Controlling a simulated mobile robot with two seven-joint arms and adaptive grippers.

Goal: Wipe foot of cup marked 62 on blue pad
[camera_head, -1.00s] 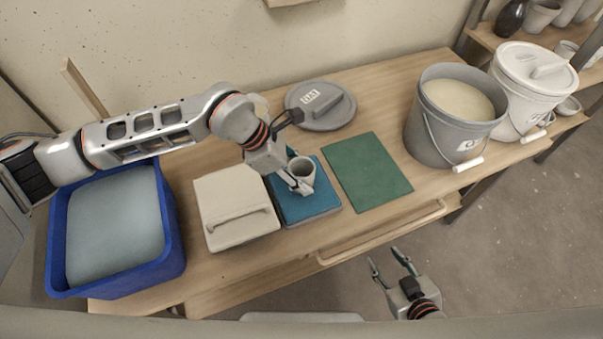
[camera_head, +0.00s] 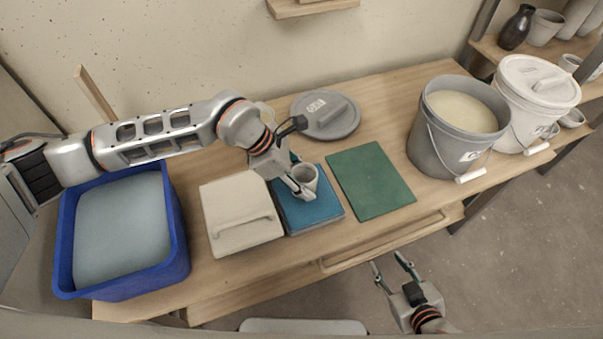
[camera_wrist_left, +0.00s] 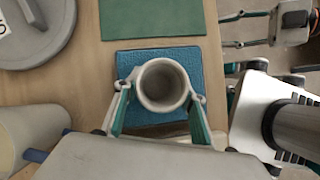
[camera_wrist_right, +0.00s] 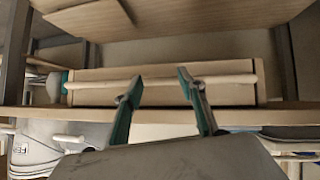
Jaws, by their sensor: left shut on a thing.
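A grey cup (camera_head: 306,176) stands upright, mouth up, between the fingertips of my left gripper (camera_head: 302,186). Its open mouth also shows in the left wrist view (camera_wrist_left: 163,84), with one finger on each side. The cup is over the blue pad (camera_head: 322,212); its foot is hidden, so I cannot tell whether it touches the pad. No number can be read on the cup. My right gripper (camera_head: 388,262) is open and empty in front of the table; its parted fingers show in the right wrist view (camera_wrist_right: 160,85).
A green mat (camera_head: 372,182) lies right of the pad and a beige lidded box (camera_head: 238,228) left of it. A blue tub (camera_head: 180,262) stands at far left. A grey lid (camera_head: 335,125) lies behind. A grey bucket (camera_head: 432,145) and white bucket (camera_head: 520,80) stand right.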

